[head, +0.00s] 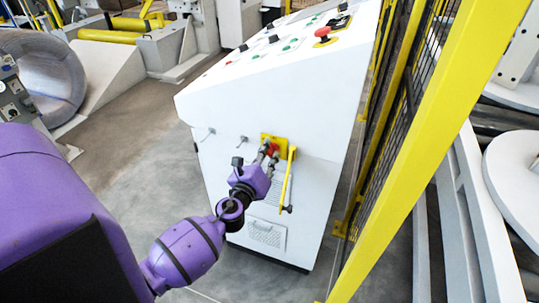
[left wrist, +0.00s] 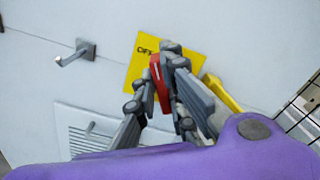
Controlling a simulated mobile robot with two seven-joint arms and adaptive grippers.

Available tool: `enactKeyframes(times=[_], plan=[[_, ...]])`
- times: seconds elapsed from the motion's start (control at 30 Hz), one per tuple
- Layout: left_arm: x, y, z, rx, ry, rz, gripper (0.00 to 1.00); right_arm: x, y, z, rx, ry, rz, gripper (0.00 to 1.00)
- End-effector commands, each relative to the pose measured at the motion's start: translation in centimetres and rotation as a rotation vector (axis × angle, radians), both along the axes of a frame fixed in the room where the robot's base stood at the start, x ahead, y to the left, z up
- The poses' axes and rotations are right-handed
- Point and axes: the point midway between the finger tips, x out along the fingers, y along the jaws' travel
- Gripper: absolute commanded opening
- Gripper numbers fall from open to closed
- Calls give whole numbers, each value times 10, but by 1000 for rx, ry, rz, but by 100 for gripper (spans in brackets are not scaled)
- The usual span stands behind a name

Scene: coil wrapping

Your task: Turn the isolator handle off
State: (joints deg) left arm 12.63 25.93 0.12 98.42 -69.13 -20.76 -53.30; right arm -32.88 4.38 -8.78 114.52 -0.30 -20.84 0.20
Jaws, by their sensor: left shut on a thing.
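The isolator's red handle (head: 274,149) sits on a yellow plate (head: 266,138) on the front of a white control cabinet (head: 275,95). In the left wrist view the red handle (left wrist: 159,80) stands between the grey fingers, and lettering starting with "OFF" shows at the upper left of the yellow plate (left wrist: 138,72). My left gripper (head: 268,154) is shut on the handle; its fingers (left wrist: 166,66) hide part of the handle and plate. The handle's exact angle is hard to tell. My right gripper is not in view.
Small hooks (left wrist: 78,53) stick out of the panel to the left. A yellow-framed mesh fence (head: 415,150) stands close on the right. The floor left of the cabinet (head: 135,135) is clear.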

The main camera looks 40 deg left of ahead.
Motion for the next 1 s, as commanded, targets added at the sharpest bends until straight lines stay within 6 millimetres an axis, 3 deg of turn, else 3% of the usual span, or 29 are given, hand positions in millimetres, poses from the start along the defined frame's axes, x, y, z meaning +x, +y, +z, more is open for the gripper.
enactKeyframes(times=[0.5,1.0], plan=[[-2,3,-7,-481,-113,0,0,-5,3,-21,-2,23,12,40],[-1,4,-9,-865,-206,-1,0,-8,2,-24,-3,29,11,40]])
